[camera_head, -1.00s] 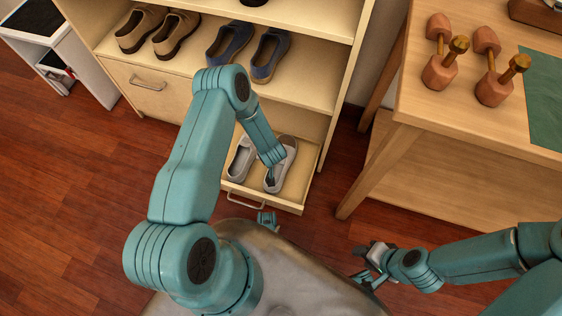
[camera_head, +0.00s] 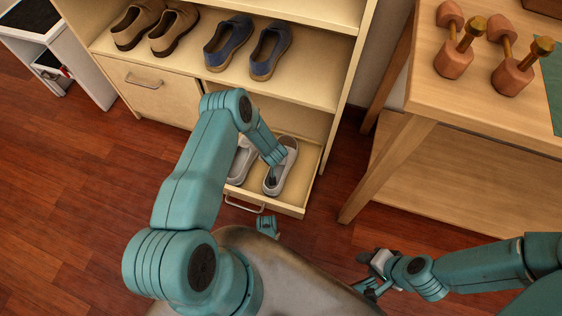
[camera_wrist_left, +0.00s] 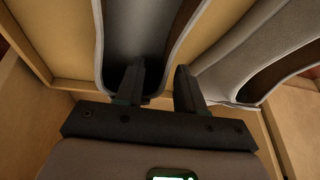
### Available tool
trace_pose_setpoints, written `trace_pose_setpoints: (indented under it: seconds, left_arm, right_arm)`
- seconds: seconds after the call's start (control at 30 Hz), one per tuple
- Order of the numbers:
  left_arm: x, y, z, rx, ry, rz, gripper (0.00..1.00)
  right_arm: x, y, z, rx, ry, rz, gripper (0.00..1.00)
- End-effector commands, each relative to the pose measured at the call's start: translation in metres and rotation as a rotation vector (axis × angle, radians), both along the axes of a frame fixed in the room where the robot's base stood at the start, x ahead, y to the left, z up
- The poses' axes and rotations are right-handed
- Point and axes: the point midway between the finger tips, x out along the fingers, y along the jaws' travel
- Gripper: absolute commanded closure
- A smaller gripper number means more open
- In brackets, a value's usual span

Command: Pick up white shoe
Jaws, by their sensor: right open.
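Two pale grey-white shoes sit side by side in the open bottom drawer (camera_head: 290,209). My left gripper (camera_head: 272,178) reaches down to the right-hand shoe (camera_head: 284,172); the left-hand shoe (camera_head: 241,160) is partly behind my arm. In the left wrist view my left gripper (camera_wrist_left: 160,85) has its fingers apart. One finger is over the opening of a shoe (camera_wrist_left: 105,45); the other is just past its side wall, near the second shoe (camera_wrist_left: 235,65). Contact cannot be told. My right gripper (camera_head: 370,275) is open and empty, low at the right.
Brown shoes (camera_head: 172,32) and blue shoes (camera_head: 268,52) stand on the shelf (camera_head: 300,82) above the drawer. A wooden table (camera_head: 440,105) with dumbbells (camera_head: 456,52) stands at the right. A white unit (camera_head: 88,70) is at the far left. Wooden floor at the left is clear.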

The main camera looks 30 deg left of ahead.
Motion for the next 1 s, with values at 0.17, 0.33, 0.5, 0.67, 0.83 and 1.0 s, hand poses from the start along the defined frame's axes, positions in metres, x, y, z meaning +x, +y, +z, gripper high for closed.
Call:
trace_pose_setpoints:
  seconds: [0.17,0.33,0.5,0.67,0.83,1.0]
  left_arm:
    - [0.0,0.0,0.0,0.0,0.0,0.0,1.0]
    - [0.0,0.0,0.001,0.0,-0.001,0.001,1.0]
    - [0.0,0.0,0.002,0.0,-0.001,0.001,1.0]
    - [0.001,0.0,0.016,0.0,-0.002,0.001,1.0]
    - [0.001,0.001,0.052,0.001,-0.004,0.0,1.0]
    - [0.002,0.001,0.106,0.003,-0.004,0.0,1.0]
  right_arm:
    - [0.0,0.0,0.0,0.0,0.0,0.001,0.57]
    - [0.0,0.0,0.0,0.0,0.0,0.001,0.57]
    - [0.0,0.0,0.001,0.0,0.001,0.001,0.57]
    - [-0.001,0.001,0.007,0.001,0.002,0.005,0.57]
    - [-0.004,0.004,0.022,0.003,0.007,0.015,0.57]
    - [-0.007,0.007,0.043,0.005,0.012,0.029,0.57]
